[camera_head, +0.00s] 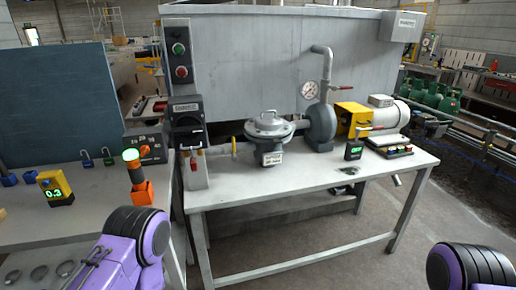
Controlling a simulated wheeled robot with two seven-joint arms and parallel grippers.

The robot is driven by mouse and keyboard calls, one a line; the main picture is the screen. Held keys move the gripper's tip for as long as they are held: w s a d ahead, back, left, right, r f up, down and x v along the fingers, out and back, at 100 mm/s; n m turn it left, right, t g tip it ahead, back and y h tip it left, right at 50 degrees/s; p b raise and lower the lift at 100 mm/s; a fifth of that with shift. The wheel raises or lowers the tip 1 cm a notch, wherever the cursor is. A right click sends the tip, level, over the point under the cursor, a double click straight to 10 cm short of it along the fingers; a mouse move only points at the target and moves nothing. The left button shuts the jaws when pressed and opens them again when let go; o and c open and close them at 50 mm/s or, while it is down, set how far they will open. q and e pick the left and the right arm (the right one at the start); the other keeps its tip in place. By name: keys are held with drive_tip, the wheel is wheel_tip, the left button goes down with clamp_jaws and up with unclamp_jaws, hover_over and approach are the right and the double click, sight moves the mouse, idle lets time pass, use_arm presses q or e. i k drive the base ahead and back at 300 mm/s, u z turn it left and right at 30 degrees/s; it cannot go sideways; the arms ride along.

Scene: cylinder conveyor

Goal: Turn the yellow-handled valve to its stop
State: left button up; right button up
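A small yellow handle (234,149), the yellow-handled valve's, stands upright on the pipe left of the round grey pump housing (268,124) on the grey workbench. It is small in the picture, and the valve body behind it is hard to make out. Only purple and black parts of my own arms show, at the lower left and the lower right edge. Neither gripper is in view, so I cannot see fingers or whether they hold anything.
A control post with a hanging red padlock (194,163) stands just left of the handle. A red-handled valve (341,88), a pressure gauge (310,90) and a green-display meter (354,150) are to the right. The front of the workbench (290,180) is mostly clear.

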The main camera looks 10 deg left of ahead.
sight(234, 158)
drive_tip(key=z, duration=1.05)
drive_tip(key=i, duration=2.45)
drive_tip(key=u, duration=1.45)
